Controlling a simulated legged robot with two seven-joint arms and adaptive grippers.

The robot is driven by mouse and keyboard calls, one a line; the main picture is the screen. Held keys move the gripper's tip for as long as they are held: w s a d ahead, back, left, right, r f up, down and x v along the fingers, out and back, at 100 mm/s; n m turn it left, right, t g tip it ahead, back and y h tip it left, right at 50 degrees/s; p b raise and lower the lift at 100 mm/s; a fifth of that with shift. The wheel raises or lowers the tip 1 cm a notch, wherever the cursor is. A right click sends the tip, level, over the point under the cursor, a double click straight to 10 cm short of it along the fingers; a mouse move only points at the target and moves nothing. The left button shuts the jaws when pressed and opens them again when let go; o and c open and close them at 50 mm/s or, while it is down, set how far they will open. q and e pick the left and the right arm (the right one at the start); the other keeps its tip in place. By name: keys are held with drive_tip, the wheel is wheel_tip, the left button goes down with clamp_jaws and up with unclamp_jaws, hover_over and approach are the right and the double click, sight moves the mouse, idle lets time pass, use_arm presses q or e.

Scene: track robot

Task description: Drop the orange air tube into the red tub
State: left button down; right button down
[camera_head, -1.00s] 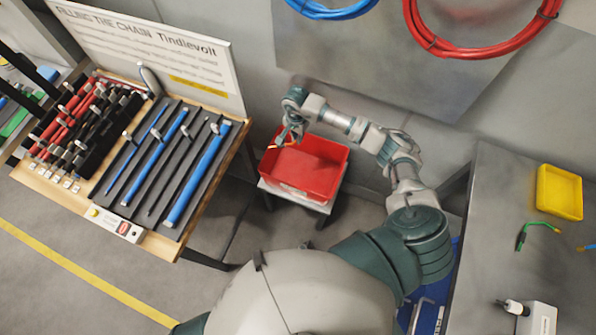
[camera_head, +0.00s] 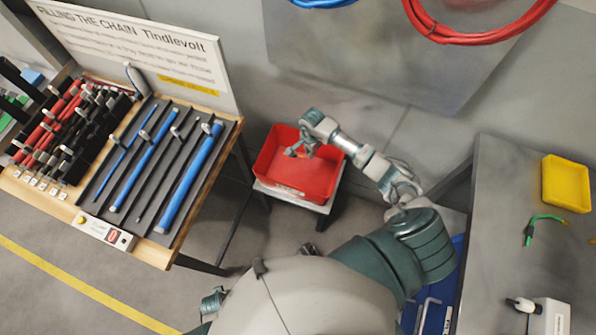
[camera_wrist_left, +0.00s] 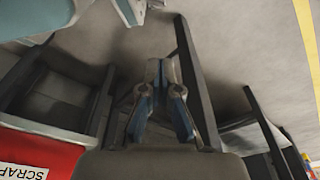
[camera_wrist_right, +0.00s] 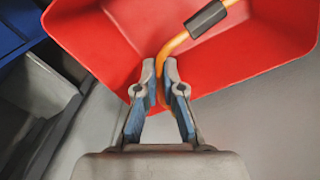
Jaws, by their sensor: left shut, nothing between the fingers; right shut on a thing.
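The red tub (camera_head: 318,183) sits on a small stand in the middle of the head view. It fills the top of the right wrist view (camera_wrist_right: 110,40). My right gripper (camera_head: 303,150) is over the tub. In the right wrist view its fingers (camera_wrist_right: 160,85) are shut on the orange air tube (camera_wrist_right: 178,42), which has a dark sleeve and extends over the tub's inside. In the head view the tube is too small to make out. My left gripper (camera_wrist_left: 160,80) is shut and empty in the left wrist view, with floor and stand legs beyond it.
A workbench board with blue rods (camera_head: 190,178) and red and black parts stands at the left.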

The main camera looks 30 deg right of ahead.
drive_tip(key=shift+d+f, duration=0.3)
drive_tip(key=shift+f, duration=0.2)
use_arm(q)
drive_tip(key=shift+w+d+r, duration=0.2)
drive_tip(key=shift+w+r, duration=0.2)
drive_tip(key=shift+r, duration=0.3)
use_arm(e)
drive_tip(key=shift+a, duration=0.1)
use_arm(q)
drive_tip(key=shift+a, duration=0.1)
use_arm(e)
drive_tip(key=c, duration=1.2)
unclamp_jaws()
drive_tip(key=shift+a+r, duration=0.1)
drive_tip(key=shift+a, duration=0.05)
use_arm(q)
drive_tip(key=shift+a, duration=0.1)
use_arm(e)
wheel_tip(320, 180, up, 12)
drive_tip(key=shift+w+f, duration=0.1)
drive_tip(key=shift+w, duration=0.05)
